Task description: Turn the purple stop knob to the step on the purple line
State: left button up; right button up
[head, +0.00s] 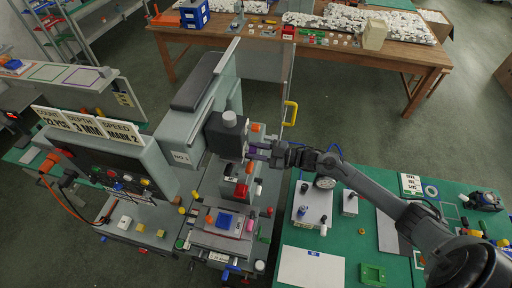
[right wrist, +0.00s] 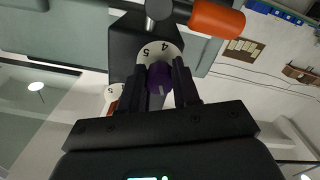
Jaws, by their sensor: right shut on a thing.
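The purple stop knob (right wrist: 158,78) sits in front of a white dial (right wrist: 160,51) on a dark block. The numbers 5 and 4 show on the dial above the knob, and a pale mark shows on the knob's face. My right gripper (right wrist: 158,88) is shut on the knob, one finger on each side. In the head view the right gripper (head: 262,149) reaches in from the right to the front of the grey pad printer (head: 188,120). The fingers hide part of the dial. I cannot make out the purple line. My left gripper is not in view.
An orange handle (right wrist: 217,18) is close above the dial. A yellow handle (head: 290,113) on a clear guard is near the right gripper. A blue part (head: 225,221) sits on the fixture below. A green table (head: 345,240) with boxes is under my right arm.

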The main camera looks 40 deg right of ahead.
jog(key=m+p, duration=0.1)
jog(key=m, duration=0.2)
jog(key=shift+m+p, duration=0.3)
jog(key=shift+p, duration=0.1)
jog(key=shift+m, duration=0.5)
jog(key=o, duration=1.1)
jog(key=shift+c, duration=0.2)
jog(key=b+v, duration=0.1)
jog(key=v, duration=0.9)
jog(key=shift+s+d, duration=0.25)
jog(key=shift+s, duration=0.05)
